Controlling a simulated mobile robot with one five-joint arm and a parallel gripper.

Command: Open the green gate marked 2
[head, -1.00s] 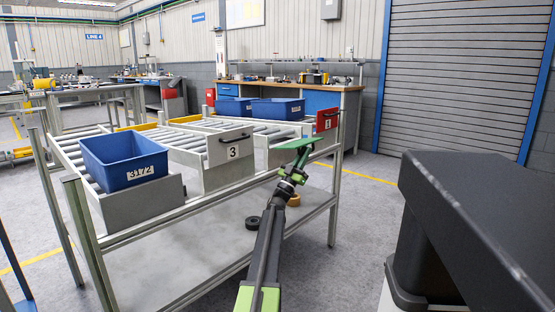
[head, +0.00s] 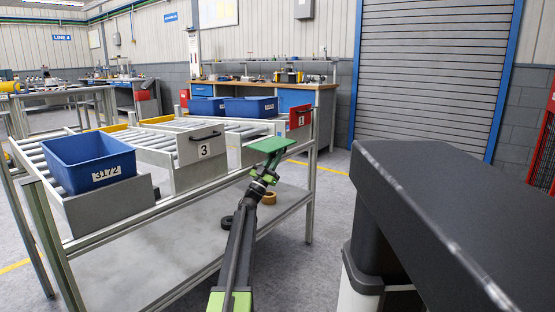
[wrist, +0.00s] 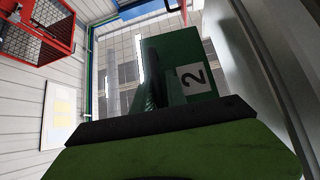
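The green gate (head: 270,145) shows in the head view as a green plate lying tilted, nearly flat, at the rack's front between the grey gate marked 3 (head: 203,147) and the red gate marked 1 (head: 300,118). In the wrist view the green gate (wrist: 205,62) fills the middle, with a white label "2" (wrist: 193,78) turned sideways. My gripper (head: 266,172) is right under the green plate, at or very near it. A dark shape lies against the gate in the wrist view. My fingertips and any grip on the handle are hidden.
A blue bin labelled 3172 (head: 90,162) stands on the roller lane at left. Other blue bins (head: 250,107) sit farther back. The rack's lower shelf (head: 160,255) holds a black ring and a brown ring. Grey floor is open right of the rack.

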